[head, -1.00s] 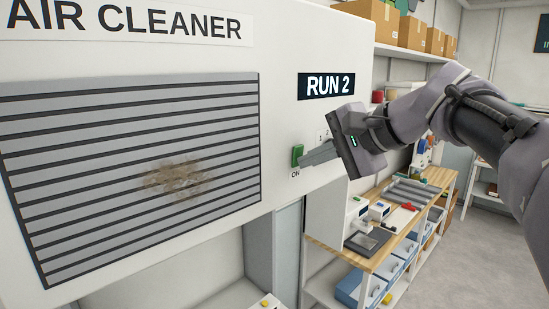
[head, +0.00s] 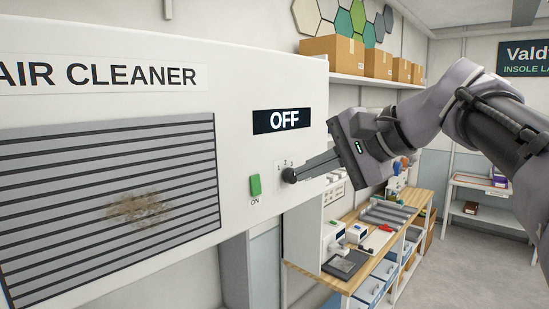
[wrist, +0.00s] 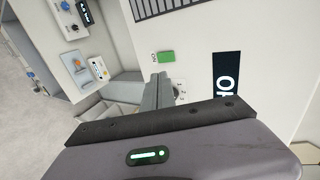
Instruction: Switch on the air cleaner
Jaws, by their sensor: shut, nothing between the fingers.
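The air cleaner (head: 260,75) is a large white cabinet on the left in the head view. Its display (head: 283,120) reads OFF. A green ON button (head: 255,186) sits below and left of the display; it also shows in the wrist view (wrist: 166,57). A dark round knob (head: 289,176) with numbers by it is right of the button. My gripper (head: 298,173) is shut and empty, its fingertips at the knob; contact cannot be told. In the wrist view my gripper (wrist: 159,82) partly hides the knob, beside the numbers.
The grille (head: 110,210) on the cabinet front carries a brown dust patch. A wooden workbench (head: 385,240) with small devices stands right of the cabinet, below my arm. A shelf with boxes (head: 330,50) hangs behind. Floor at the right is free.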

